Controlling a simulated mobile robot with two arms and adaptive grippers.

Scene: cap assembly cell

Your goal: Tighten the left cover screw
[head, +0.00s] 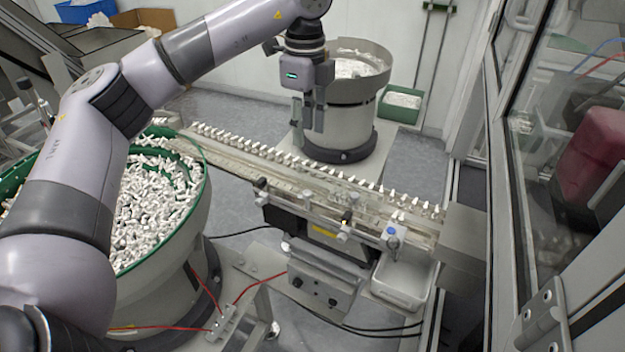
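My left gripper (309,124) hangs from the arm that comes in from the left, in the upper middle of the head view. Its two dark fingers point down with a gap between them, and nothing shows in it. It is above and behind the conveyor rail, in front of the rear feeder bowl. A grey box cover (318,272) sits below the rail. Two small dark round heads show on its front: a left screw (297,281) and a right screw (332,302). Whether they are loose is too small to tell. The gripper is well apart from both. My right gripper is out of view.
The rail (283,178) carries a row of white caps. A green-rimmed bowl (150,262) full of white parts stands left, a grey bowl (345,125) behind. A white bin (403,282) sits right of the cover. Red and black cables run near the front.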

